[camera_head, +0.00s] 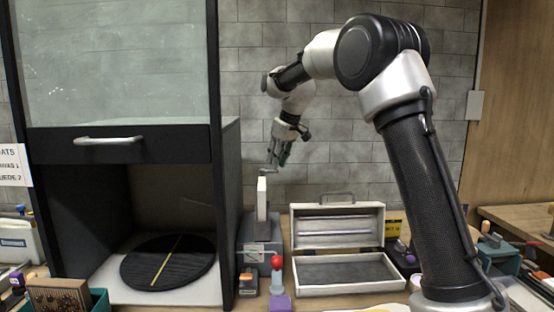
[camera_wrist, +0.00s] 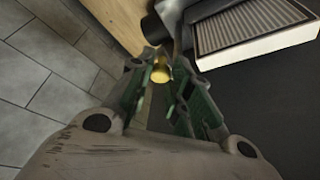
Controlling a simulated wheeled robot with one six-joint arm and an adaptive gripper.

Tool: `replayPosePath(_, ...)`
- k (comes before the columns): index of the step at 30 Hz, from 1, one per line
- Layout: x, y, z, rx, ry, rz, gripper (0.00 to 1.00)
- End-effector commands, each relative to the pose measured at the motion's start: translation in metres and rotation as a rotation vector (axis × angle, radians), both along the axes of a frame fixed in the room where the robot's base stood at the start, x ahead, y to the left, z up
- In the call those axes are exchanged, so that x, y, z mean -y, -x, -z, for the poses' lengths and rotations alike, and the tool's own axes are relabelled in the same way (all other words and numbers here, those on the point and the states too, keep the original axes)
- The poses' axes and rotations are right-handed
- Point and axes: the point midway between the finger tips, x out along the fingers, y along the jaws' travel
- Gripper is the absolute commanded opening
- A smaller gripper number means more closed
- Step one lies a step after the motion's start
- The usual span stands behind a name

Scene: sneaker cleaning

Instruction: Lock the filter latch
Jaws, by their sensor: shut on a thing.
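In the head view my gripper (camera_head: 275,158) points down above the grey box unit beside the cabinet. A white filter panel (camera_head: 262,197) stands upright on that unit, with a small grey latch arm (camera_head: 264,172) at its top. In the wrist view my gripper (camera_wrist: 160,90) has its green-padded fingers closed around a small yellow-brass knob (camera_wrist: 160,73), which I take to be the latch's handle. A grey metal piece (camera_wrist: 178,28) shows just beyond the knob. The pleated, white-framed filter (camera_wrist: 250,32) lies to the upper right. The fingers hide part of the latch.
The dark cabinet with its raised glass front (camera_head: 115,65) stands close on the left. An open grey case (camera_head: 337,290) sits to the right. The brick wall is behind.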

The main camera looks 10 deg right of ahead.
Motion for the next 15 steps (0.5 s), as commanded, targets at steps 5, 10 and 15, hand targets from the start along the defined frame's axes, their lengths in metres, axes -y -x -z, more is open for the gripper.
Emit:
replayPosePath(5,-0.003,0.005,-0.001,0.001,0.001,0.091,0.0)
replayPosePath(10,-0.007,0.011,-0.001,0.001,0.0,0.231,0.0)
replayPosePath(15,-0.012,0.018,-0.001,0.001,0.001,0.389,0.0)
